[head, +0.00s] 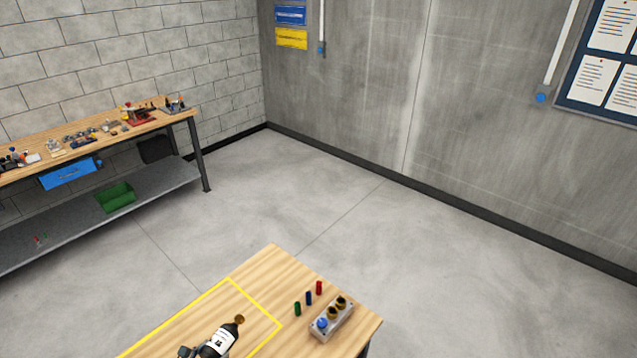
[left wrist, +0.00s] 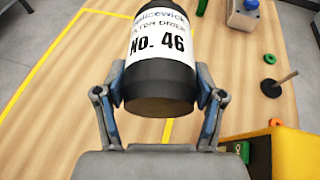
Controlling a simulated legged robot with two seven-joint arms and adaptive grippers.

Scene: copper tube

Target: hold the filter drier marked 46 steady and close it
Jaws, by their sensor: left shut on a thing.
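The filter drier (head: 219,341) is a black cylinder with a white label, at the bottom of the head view. Its far end carries a copper-coloured stub (head: 239,319). In the left wrist view the label on the drier (left wrist: 158,45) reads No. 46. My left gripper (left wrist: 160,82) is shut on the drier, one finger on each side of its black body. In the head view only part of the left gripper (head: 188,351) shows at the drier's near end. The drier's far end is cut off in the wrist view. My right gripper is not in view.
A grey block (head: 321,333) with a blue knob and dark-and-brass parts sits at the table's right.

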